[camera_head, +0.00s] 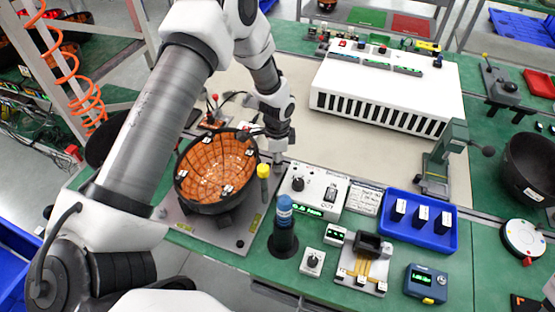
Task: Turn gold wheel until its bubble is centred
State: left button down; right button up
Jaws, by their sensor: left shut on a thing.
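My left gripper (277,160) points down beside the right rim of a black bowl (207,208) with an orange tiled inside. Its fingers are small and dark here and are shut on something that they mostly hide. I cannot make out a gold wheel or a bubble for certain. The bowl stands on a grey plate (178,218) with yellow labels. A post with a yellow cap (263,171) stands just in front of the gripper. My right gripper does not show.
A control box (310,190) with a green display and a blue-capped cylinder (285,215) stand close on the right. A long white slotted unit (385,85) stands at the back. The beige mat (345,140) before it is mostly clear.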

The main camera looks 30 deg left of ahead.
pick_arm(q)
jog(key=c, duration=0.9)
grip_release()
jog(key=shift+f, duration=0.1)
jog(key=shift+o, duration=0.2)
notch_tip(320, 180, up, 12)
